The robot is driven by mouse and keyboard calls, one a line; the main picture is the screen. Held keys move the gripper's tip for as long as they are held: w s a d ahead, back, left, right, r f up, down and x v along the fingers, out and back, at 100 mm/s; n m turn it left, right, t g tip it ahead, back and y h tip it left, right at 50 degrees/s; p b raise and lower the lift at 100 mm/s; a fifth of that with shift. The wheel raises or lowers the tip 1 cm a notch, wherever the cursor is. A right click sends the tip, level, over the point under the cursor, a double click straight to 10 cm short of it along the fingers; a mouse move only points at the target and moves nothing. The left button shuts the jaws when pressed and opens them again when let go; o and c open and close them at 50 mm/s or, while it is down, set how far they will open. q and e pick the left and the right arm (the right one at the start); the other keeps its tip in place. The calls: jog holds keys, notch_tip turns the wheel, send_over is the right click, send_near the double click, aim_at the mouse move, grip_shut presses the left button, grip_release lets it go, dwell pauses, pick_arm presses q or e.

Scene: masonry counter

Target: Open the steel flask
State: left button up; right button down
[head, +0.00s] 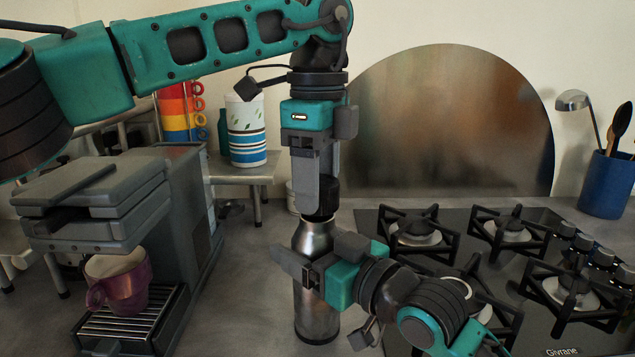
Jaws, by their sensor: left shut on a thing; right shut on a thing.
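The steel flask (316,318) stands upright on the counter in the middle of the head view, with a shiny metal body. Its black cap (318,215) sits at the top of the neck. My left gripper (319,195) comes down from above and is shut on the cap, its fingers partly hiding it. My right gripper (298,268) comes from the right and is shut around the upper body of the flask, hiding part of it. The cap appears to be at the flask's neck; I cannot tell whether any gap lies between them.
A coffee machine (185,190) with a purple cup (120,283) stands at the left. A gas hob (545,335) fills the right. A striped canister (246,140) stands on a small shelf behind. A blue utensil pot (606,185) is at the far right.

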pick_arm(q)
jog(key=shift+r, duration=2)
pick_arm(e)
grip_release()
jog(key=v, duration=1.2)
